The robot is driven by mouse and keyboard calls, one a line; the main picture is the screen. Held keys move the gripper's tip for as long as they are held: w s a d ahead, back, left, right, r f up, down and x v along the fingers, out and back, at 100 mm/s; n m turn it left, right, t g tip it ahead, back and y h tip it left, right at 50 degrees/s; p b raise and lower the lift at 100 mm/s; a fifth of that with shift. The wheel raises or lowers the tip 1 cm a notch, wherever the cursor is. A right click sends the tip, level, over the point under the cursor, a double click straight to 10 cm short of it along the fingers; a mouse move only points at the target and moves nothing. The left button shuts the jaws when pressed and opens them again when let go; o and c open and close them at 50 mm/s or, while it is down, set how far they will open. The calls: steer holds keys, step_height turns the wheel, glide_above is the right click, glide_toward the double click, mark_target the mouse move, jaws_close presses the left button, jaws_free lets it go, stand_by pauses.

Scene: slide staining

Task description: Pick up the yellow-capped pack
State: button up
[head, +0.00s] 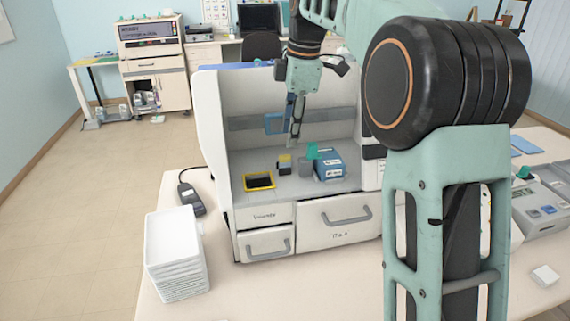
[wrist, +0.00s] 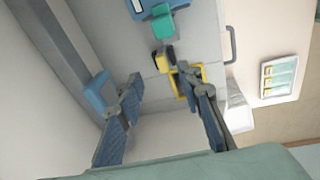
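The yellow-capped pack (head: 285,163) stands upright on the instrument's deck, just behind and right of the yellow-framed slot (head: 259,182). In the wrist view the pack (wrist: 163,59) shows beyond my fingertips, its yellow cap and dark side in view, close to the right finger. My gripper (head: 293,138) hangs above the deck, over the pack. In the wrist view my gripper (wrist: 158,76) has its two fingers spread wide with nothing between them. The right finger covers part of the yellow-framed slot (wrist: 201,74).
A green-topped pack (head: 312,152) and a blue box (head: 331,164) stand right of the yellow-capped pack. A blue bracket (head: 276,123) is on the back wall. White side walls enclose the deck. Stacked white trays (head: 172,250) and a dark handset (head: 190,196) are on the table.

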mark_target(285, 156)
steer(key=f, duration=0.4)
steer(key=a+f, duration=0.1)
steer(key=f, duration=0.1)
steer(key=shift+w+f, duration=0.25)
steer(key=shift+a, duration=0.1)
jaws_close()
